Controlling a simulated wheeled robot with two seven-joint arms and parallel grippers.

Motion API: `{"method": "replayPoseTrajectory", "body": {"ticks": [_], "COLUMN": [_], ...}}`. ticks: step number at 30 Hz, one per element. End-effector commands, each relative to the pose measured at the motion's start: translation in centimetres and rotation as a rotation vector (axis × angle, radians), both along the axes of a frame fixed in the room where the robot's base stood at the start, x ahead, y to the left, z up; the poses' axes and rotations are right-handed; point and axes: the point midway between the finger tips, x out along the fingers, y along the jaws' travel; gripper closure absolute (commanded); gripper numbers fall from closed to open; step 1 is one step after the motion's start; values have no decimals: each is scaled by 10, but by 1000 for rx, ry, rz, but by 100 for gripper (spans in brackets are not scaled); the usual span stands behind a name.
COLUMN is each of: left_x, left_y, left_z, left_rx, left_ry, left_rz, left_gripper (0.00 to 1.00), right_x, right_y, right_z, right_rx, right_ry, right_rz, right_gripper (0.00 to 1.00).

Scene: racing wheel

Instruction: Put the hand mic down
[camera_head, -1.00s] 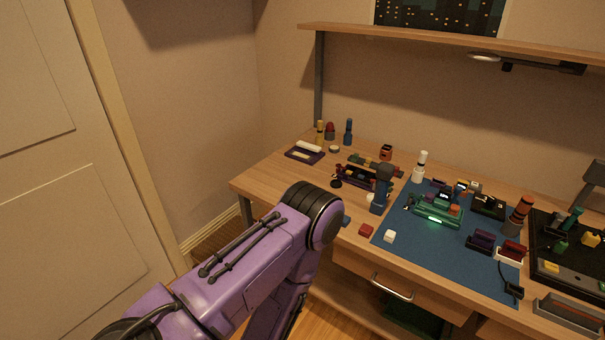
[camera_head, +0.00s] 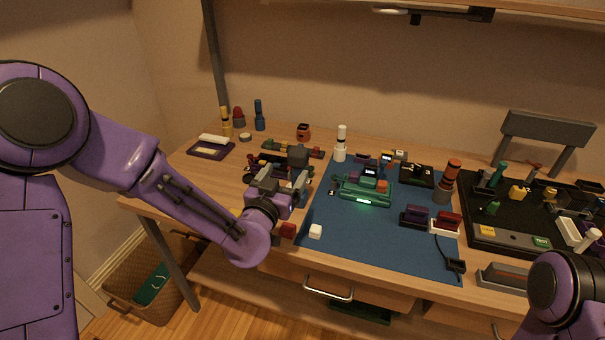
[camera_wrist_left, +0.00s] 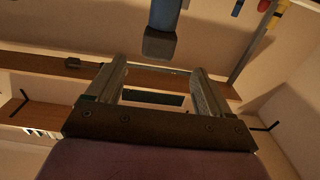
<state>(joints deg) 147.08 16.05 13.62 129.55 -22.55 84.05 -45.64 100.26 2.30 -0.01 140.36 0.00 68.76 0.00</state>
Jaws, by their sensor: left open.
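A small black hand mic (camera_head: 455,266) lies at the front right corner of the blue mat. A thin dark cord runs from it up to the red and white unit (camera_head: 445,224). My left gripper (camera_head: 280,184) is over the left part of the bench, well left of the mic. In the left wrist view, its two fingers (camera_wrist_left: 160,72) are apart with nothing held between them. A blue tool with a dark grey end (camera_wrist_left: 160,32) shows beyond the fingertips. My right gripper is out of view; only a purple part of my right arm shows at the lower right.
The blue mat (camera_head: 385,245) holds a green lit device (camera_head: 365,192) and other small units. A black tray (camera_head: 490,232) with small parts is at the right. The mat's front middle is clear.

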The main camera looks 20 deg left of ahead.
Motion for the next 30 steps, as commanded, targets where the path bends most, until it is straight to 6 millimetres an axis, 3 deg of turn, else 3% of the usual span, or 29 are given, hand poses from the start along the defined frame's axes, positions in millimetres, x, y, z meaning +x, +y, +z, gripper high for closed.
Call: {"method": "replayPoseTrajectory", "body": {"ticks": [3,15,24,25,26,30], "left_x": [25,87,98,98,98,97], "left_y": [-5,-9,-8,-8,-8,-8], "left_z": [3,-3,-6,-6,-6,-6], "left_rx": [-1,-1,-1,-1,-1,-1], "left_ry": [0,4,5,5,4,5], "left_rz": [-5,-12,-11,-11,-11,-10], "left_gripper": [19,19,19,22,32,78], "right_x": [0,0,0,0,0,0], "right_y": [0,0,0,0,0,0], "right_z": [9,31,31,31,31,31], "right_rx": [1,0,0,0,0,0], "right_ry": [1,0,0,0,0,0], "right_rz": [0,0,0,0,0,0], "right_gripper": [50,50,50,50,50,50]}}
